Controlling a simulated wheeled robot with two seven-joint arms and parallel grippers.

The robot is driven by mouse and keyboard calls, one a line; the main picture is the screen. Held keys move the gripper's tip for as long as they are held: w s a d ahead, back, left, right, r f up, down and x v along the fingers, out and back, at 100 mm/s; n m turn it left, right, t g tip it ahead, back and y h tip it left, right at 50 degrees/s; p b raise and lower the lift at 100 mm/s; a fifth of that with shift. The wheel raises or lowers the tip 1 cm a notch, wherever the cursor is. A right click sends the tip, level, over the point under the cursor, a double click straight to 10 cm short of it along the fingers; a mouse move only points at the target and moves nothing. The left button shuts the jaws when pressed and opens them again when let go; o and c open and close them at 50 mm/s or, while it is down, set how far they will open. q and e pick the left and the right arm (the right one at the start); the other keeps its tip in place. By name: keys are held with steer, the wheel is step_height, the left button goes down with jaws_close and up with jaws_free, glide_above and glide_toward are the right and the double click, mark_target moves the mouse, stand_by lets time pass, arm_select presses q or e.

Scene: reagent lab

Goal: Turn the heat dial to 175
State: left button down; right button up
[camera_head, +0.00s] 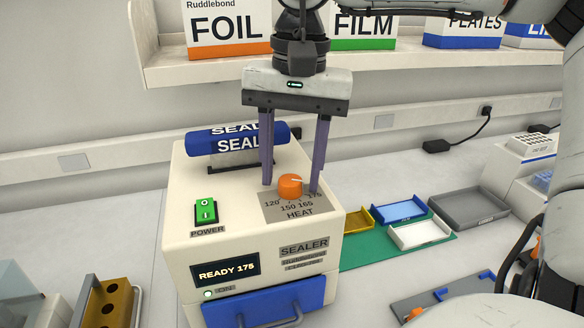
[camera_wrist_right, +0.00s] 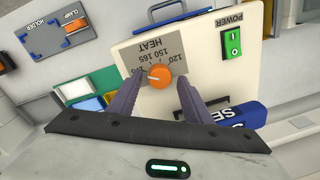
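The orange heat dial (camera_head: 290,186) sits on a grey plate marked 120, 150, 165 and 175 on top of the cream sealer (camera_head: 180,237). Its white pointer line points right, toward the 175 mark. The sealer's display (camera_head: 225,271) reads "READY 175". My right gripper (camera_head: 291,187) hangs over the sealer with its two purple fingers apart, one on each side of the dial. In the right wrist view the dial (camera_wrist_right: 158,76) shows between the spread fingertips, with gaps on both sides. My left gripper is not in view.
A green power switch (camera_head: 206,211) and a blue SEAL bar (camera_head: 236,140) are on the sealer. A blue drawer (camera_head: 265,302) is at its front. Small trays (camera_head: 420,234) lie on a green mat to the right. A shelf (camera_head: 200,73) with boxes is above.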

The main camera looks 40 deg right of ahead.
mark_target(296, 179)
stand_by(0.3)
step_height(296, 179, up, 10)
steer(key=shift+s+d+r, duration=0.15)
steer(key=shift+s, duration=0.15)
stand_by(0.6)
